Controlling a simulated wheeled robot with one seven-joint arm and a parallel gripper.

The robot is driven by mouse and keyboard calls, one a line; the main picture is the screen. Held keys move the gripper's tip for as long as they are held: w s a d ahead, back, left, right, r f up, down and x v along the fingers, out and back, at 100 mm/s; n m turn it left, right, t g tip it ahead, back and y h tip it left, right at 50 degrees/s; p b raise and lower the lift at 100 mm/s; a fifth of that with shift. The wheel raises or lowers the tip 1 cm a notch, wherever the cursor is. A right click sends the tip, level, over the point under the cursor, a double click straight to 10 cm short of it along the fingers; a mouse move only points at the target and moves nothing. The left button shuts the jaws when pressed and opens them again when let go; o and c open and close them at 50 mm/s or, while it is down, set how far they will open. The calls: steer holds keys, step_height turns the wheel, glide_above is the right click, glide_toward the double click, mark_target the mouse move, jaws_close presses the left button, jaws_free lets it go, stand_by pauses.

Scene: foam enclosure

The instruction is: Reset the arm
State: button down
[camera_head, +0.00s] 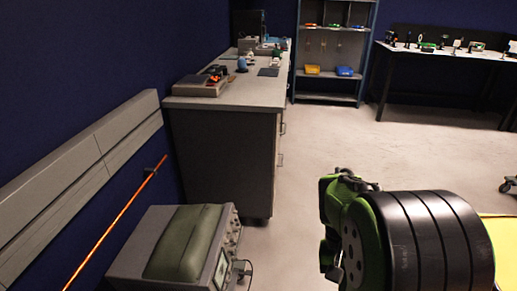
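My arm shows at the lower right of the head view, with green and black links and a large dark ringed cylinder in front. It is above the floor, right of the grey instrument box. My gripper's fingers cannot be made out; the near links hide whatever lies behind them. I cannot see anything held.
A grey instrument box (185,247) stands at the lower left, beside an orange rod (115,222) against the wall. A grey counter (222,150) is behind it. A shelf (334,97) and a table (449,53) stand at the back. The middle floor (345,140) is clear.

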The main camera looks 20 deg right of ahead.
steer(key=s+a+r+n+t, duration=0.4)
steer(key=a+r+n+t, duration=0.2)
steer(key=a+r+t, duration=0.3)
steer(key=a, duration=0.2)
steer(key=shift+s+a+r+n+t+y, duration=0.2)
steer(key=shift+s+a+n+t+y, duration=0.1)
steer(key=shift+t, duration=0.1)
steer(key=c, duration=1.8)
jaws_free()
steer(key=r+p, duration=1.7)
steer(key=shift+w+d, duration=0.1)
steer(key=shift+w, duration=0.1)
steer(key=o, duration=0.8)
steer(key=shift+f, duration=0.2)
steer(key=shift+c, duration=0.2)
